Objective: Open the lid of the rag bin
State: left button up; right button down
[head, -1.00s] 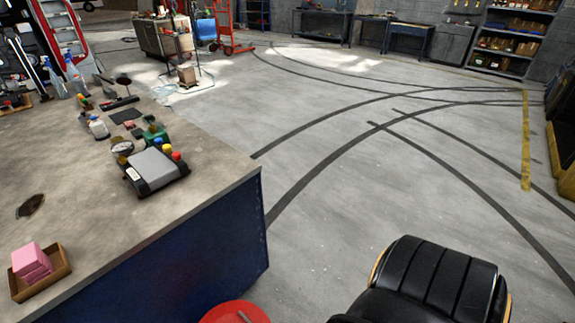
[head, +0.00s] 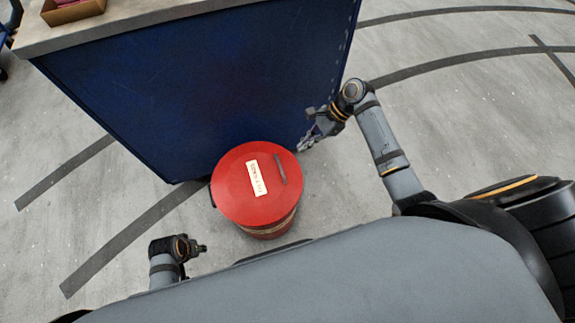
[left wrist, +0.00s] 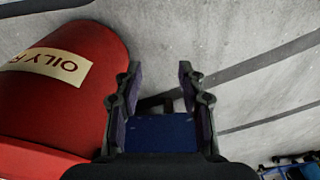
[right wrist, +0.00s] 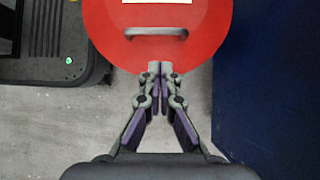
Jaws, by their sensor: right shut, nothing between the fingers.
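The rag bin (head: 268,230) is a red round can on the floor in the head view. Its red lid (head: 235,205) is down, with a pale label (head: 257,178) and a bar handle (head: 281,168). My right gripper (head: 303,147) is at the lid's right edge. In the right wrist view its shut, empty fingertips (right wrist: 155,68) overlap the lid's rim, short of the handle (right wrist: 157,33); contact cannot be told. My left gripper (head: 204,248) is below left of the bin. In the left wrist view it is open and empty (left wrist: 159,72), beside the bin's red side (left wrist: 90,110).
A blue workbench (head: 200,95) stands right behind the bin, its grey top carrying a small box (head: 72,10). The grey floor (head: 460,120) to the right is open. Dark lines cross the floor.

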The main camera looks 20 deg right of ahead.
aim_at(287, 167)
jog(key=b+x, duration=0.3)
jog(key=x, duration=0.5)
jog(key=shift+s+a+f+b, duration=0.1)
jog(key=shift+f+b, duration=0.2)
jog(key=shift+b, duration=0.05)
jog(key=shift+a+f, duration=0.45)
jog(key=shift+f, duration=0.1)
pick_arm(q)
notch_tip(287, 167, up, 8)
jog(key=d, duration=0.2)
jog(key=shift+d+f+t+h, duration=0.2)
jog(key=shift+d+t+h, duration=0.05)
jog(key=shift+t+h, duration=0.05)
jog(key=shift+s+r, duration=0.1)
pick_arm(e)
jog(key=shift+r, duration=0.1)
